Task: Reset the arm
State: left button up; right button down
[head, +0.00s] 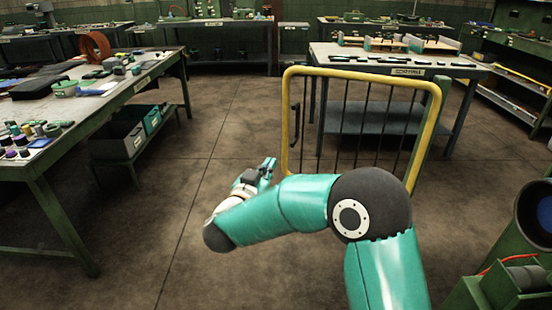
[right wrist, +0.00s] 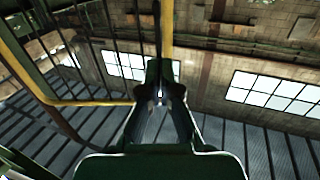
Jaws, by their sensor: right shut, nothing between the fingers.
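My right arm comes in from the bottom right of the head view and bends across to the left. Its gripper (head: 267,167) is small there, in front of the yellow-framed rack and to its left. In the right wrist view the right gripper (right wrist: 160,95) shows large in the middle, its fingers together with nothing between them. My left arm and gripper are not in view.
A yellow-framed barred rack (head: 287,118) stands close by my right gripper; its frame also shows in the right wrist view (right wrist: 85,102). A workbench (head: 120,98) with small parts is at left. Another table (head: 440,70) stands behind the rack. The floor (head: 200,270) at front left is clear.

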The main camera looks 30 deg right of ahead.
jog(key=shift+v, duration=0.85)
jog(key=d+f+n+y+p, duration=0.2)
jog(key=d+f+n+p, duration=0.2)
jog(key=f+p, duration=0.35)
jog(key=s+a+f+n+y+p, duration=0.1)
jog(key=s+a+f+n+y, duration=0.15)
jog(key=f, duration=0.35)
jog(key=s+a+f+n+y+p, duration=0.1)
jog(key=a+f+y+p, duration=0.1)
jog(key=a+f+y, duration=0.3)
jog(key=s+a+f+g+y, duration=0.3)
jog(key=s+a+f, duration=0.1)
jog(key=s, duration=0.4)
jog(key=s+a+f+g+y, duration=0.3)
jog(key=s+a, duration=0.3)
jog(key=s, duration=0.2)
jog(key=s+a+f+n+g+y+p, duration=0.1)
jog(key=s+a+f+g+y, duration=0.2)
jog(key=s+a+f, duration=0.2)
jog(key=s+a, duration=0.1)
jog(key=s, duration=0.2)
jog(key=shift+f+g, duration=0.2)
jog(key=shift+g, duration=0.2)
